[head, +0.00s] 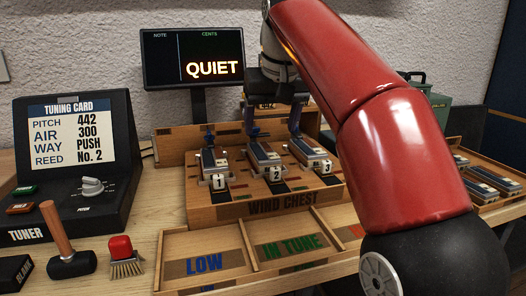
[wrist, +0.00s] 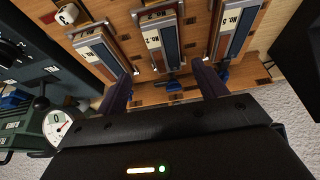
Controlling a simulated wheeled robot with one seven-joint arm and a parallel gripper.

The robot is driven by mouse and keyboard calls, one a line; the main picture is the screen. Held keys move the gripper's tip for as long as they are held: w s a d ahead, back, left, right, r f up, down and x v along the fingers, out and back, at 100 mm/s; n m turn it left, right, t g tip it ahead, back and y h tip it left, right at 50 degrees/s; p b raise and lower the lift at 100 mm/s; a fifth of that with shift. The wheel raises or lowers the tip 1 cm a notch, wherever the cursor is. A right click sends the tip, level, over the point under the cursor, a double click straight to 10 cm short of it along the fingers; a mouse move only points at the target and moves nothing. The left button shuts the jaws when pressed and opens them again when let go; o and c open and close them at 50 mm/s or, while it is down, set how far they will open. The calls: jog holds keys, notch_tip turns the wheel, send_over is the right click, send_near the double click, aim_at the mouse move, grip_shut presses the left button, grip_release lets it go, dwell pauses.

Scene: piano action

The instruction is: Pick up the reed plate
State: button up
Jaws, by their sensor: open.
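Three reed plates sit side by side on the wooden wind chest (head: 265,206) in the head view, behind tags 1, 2 and 3. The tuning card (head: 70,132) reads "REED No. 2". The middle reed plate (head: 262,155), behind tag 2, also shows in the wrist view (wrist: 162,40). The left plate (head: 212,160) and right plate (head: 308,149) flank it. My gripper (head: 272,130) is open and empty above the back of the chest. In the wrist view its fingers (wrist: 163,86) stand apart, roughly in line with the middle plate's end. Contact is not visible.
The display (head: 193,58) reads "QUIET". A front tray (head: 205,256) has compartments marked "LOW" and "IN TUNE". More plates lie in a tray (head: 490,180) at right. A hammer (head: 70,250) and a brush (head: 125,258) stand at left. My red arm hides much of the right.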

aim_at(263, 150)
jog(key=x, duration=0.2)
jog(key=b+x, duration=0.1)
jog(key=x, duration=0.1)
jog(key=a+b+x, duration=0.1)
jog(key=x, duration=0.2)
jog(key=shift+s+r, duration=0.1)
jog(key=c, duration=1.2)
notch_tip(263, 150, up, 6)
jog(key=p, duration=0.3)
jog(key=shift+r, duration=1.9)
